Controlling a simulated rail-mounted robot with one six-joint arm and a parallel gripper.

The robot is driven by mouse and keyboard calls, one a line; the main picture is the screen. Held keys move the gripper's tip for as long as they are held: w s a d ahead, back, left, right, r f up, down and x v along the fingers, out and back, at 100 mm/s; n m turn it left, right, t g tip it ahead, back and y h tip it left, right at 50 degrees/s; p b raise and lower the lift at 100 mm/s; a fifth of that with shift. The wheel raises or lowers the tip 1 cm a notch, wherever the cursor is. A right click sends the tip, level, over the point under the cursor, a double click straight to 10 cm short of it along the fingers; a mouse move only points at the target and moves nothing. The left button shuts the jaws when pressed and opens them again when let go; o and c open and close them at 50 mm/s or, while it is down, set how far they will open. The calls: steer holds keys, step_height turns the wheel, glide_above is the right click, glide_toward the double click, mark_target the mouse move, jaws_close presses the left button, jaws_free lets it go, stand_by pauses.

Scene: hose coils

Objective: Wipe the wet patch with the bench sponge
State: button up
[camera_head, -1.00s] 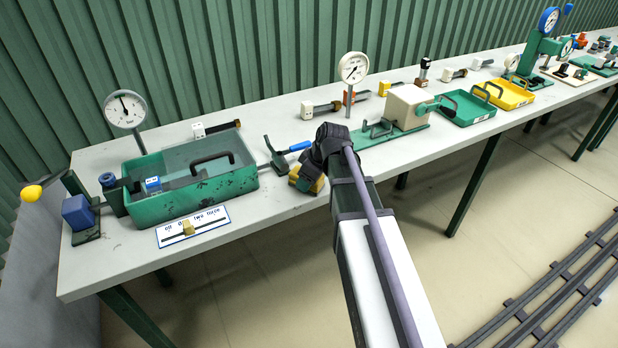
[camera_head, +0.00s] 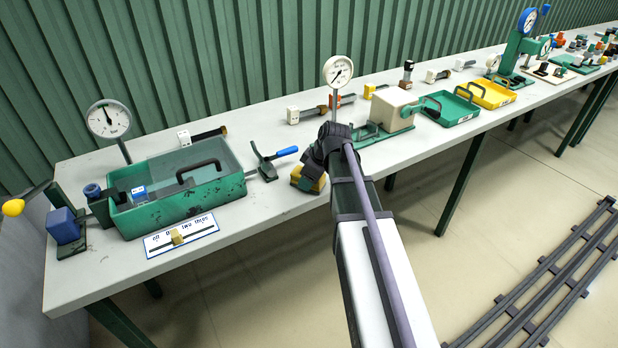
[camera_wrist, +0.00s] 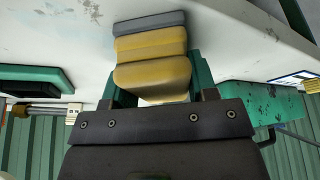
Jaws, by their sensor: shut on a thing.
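My gripper (camera_head: 318,166) is shut on the bench sponge (camera_head: 308,184), a yellow block with a grey layer. In the wrist view the sponge (camera_wrist: 152,60) sits between the fingers of my gripper (camera_wrist: 153,88), its grey layer at the far end. The sponge is over the front part of the pale bench (camera_head: 262,206); I cannot tell whether it touches the top. The wrist view shows dark smudges (camera_wrist: 70,12) on the bench top; I cannot make out a clear wet patch.
A green tray (camera_head: 190,205) stands left of my gripper, with a blue-handled lever (camera_head: 274,160) between them. A dial gauge (camera_head: 338,72) and a cream box (camera_head: 392,108) on a green base stand behind and to the right. The bench's front edge is close.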

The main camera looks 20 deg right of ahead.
steer(key=shift+w+d, duration=0.2)
steer(key=shift+d, duration=2)
steer(key=shift+w+d, duration=0.2)
steer(key=shift+d, duration=2)
steer(key=shift+d, duration=0.15)
steer(key=shift+w+d, duration=0.15)
steer(key=shift+d, duration=0.9)
steer(key=shift+w+d, duration=0.1)
steer(key=shift+d, duration=0.95)
steer(key=shift+r, duration=0.1)
step_height(320, 180, up, 7)
steer(key=p, duration=0.7)
